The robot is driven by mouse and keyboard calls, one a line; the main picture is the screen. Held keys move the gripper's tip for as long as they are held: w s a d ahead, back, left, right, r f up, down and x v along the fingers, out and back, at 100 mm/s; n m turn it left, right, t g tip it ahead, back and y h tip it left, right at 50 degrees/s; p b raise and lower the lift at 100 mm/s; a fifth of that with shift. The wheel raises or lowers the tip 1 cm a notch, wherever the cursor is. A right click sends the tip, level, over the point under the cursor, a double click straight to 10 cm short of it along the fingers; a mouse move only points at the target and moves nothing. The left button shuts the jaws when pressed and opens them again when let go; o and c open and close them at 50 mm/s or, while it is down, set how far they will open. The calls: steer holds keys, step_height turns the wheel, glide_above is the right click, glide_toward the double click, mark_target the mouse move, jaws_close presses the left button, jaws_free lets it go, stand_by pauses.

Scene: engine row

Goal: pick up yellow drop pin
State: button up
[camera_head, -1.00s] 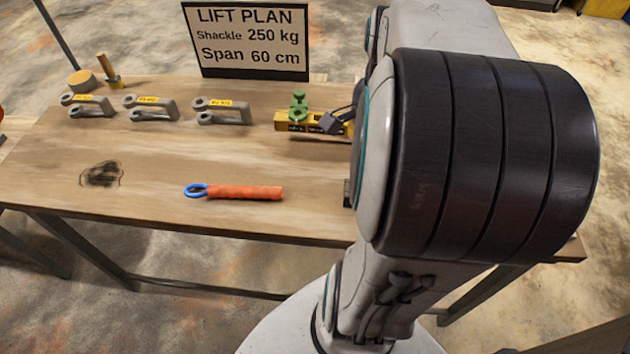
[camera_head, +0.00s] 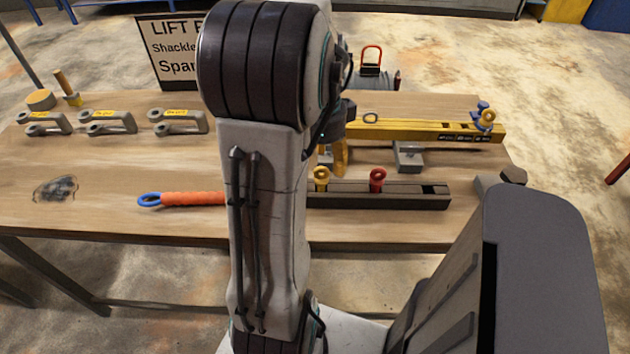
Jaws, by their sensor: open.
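A yellow drop pin (camera_head: 321,179) with a ring top stands in a dark slotted rack (camera_head: 420,202) near the front edge of the table. A red pin (camera_head: 378,180) of similar shape stands to its right in the same rack. My gripper (camera_head: 333,158) points down just behind and above the yellow pin, partly hidden by my arm. Its fingers are apart, with nothing seen between them. I cannot tell how far it is from the pin.
A yellow beam (camera_head: 420,130) with a blue and yellow fitting at its right end lies behind the rack. A grey block (camera_head: 408,156) sits between them. Several grey shackles (camera_head: 108,122) and an orange-handled tool (camera_head: 192,198) are on the left of the table (camera_head: 110,180).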

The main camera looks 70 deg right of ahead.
mark_target(322, 179)
steer(key=shift+s+f, duration=0.15)
steer(key=shift+f, duration=2.7)
steer(key=shift+a, duration=0.1)
jaws_close()
